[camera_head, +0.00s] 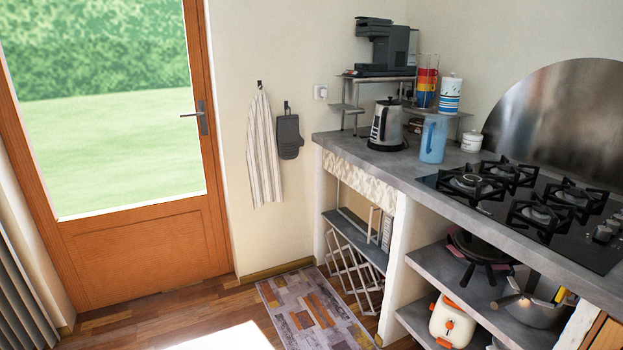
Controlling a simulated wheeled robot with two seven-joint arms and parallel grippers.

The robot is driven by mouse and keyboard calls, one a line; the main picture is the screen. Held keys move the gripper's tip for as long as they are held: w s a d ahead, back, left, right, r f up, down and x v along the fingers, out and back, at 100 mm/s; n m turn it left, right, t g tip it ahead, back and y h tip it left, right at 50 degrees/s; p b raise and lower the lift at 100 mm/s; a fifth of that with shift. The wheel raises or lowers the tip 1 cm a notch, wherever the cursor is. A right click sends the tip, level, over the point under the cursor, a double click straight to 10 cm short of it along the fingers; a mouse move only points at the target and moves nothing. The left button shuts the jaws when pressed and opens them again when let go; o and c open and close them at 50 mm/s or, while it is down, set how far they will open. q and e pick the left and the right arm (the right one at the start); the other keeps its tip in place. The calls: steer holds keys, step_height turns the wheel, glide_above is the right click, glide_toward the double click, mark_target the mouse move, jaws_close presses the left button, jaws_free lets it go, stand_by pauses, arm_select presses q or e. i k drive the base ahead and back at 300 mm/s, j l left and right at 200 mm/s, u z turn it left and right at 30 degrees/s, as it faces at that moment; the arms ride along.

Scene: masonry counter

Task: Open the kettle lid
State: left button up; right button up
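An electric kettle (386,126) with a steel body and dark parts stands upright at the far left of the grey masonry counter (400,163). Its lid on top (389,101) looks closed, though it is small in view. Neither of my grippers shows in the head view. Nothing is touching the kettle.
A blue pitcher (433,140) stands right of the kettle, with a white lidded jar (471,141) beyond it. A coffee machine (386,48) sits on a shelf rack behind. A gas hob (540,205) covers the counter's right part. The patterned rug (318,312) lies on the floor before the counter.

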mark_target(384, 103)
steer(key=i+j+z, duration=0.1)
steer(key=i, duration=1.85)
